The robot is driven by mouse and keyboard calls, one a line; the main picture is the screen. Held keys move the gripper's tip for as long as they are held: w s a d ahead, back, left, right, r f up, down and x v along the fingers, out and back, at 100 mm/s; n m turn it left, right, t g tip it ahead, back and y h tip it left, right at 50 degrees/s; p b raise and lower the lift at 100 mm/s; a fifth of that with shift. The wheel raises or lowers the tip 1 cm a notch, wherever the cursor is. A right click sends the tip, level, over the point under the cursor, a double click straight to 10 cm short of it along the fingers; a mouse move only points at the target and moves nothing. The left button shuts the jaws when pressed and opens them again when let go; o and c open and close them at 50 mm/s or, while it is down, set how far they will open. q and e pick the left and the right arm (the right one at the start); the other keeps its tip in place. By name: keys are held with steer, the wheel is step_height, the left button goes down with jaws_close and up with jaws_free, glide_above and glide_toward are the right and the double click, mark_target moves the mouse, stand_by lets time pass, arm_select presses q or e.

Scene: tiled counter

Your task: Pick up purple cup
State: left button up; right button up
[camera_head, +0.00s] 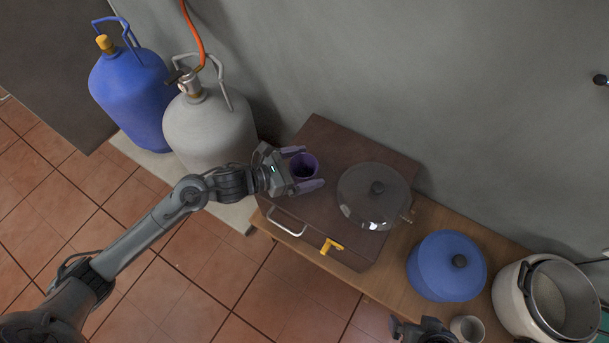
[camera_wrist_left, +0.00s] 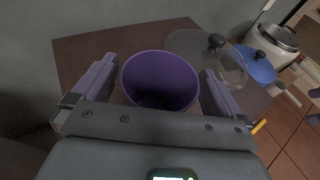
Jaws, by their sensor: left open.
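The purple cup (camera_head: 304,167) stands upright on the brown box-like stove top, near its left side. In the left wrist view the purple cup (camera_wrist_left: 160,78) shows its open rim and dark inside, centred between the fingers. My left gripper (camera_head: 308,168) is open, with one finger on each side of the cup. A small gap shows between the cup and the fingers, clearest on the right side in the wrist view. A dark part of my right arm (camera_head: 425,331) shows at the bottom edge of the head view; its fingers cannot be made out.
A glass-lidded pan (camera_head: 372,196) stands right of the cup on the brown stove (camera_head: 325,136). A blue pot (camera_head: 440,270), a small pale cup (camera_head: 468,328) and a white cooker (camera_head: 512,298) stand farther right. Grey (camera_head: 208,130) and blue (camera_head: 130,95) gas cylinders stand at left.

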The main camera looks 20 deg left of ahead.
arm_select(q)
steer(key=shift+a, duration=0.1)
steer(key=shift+c, duration=0.3)
steer(key=c, duration=0.9)
steer(key=shift+c, duration=0.2)
steer(key=shift+r, duration=0.15)
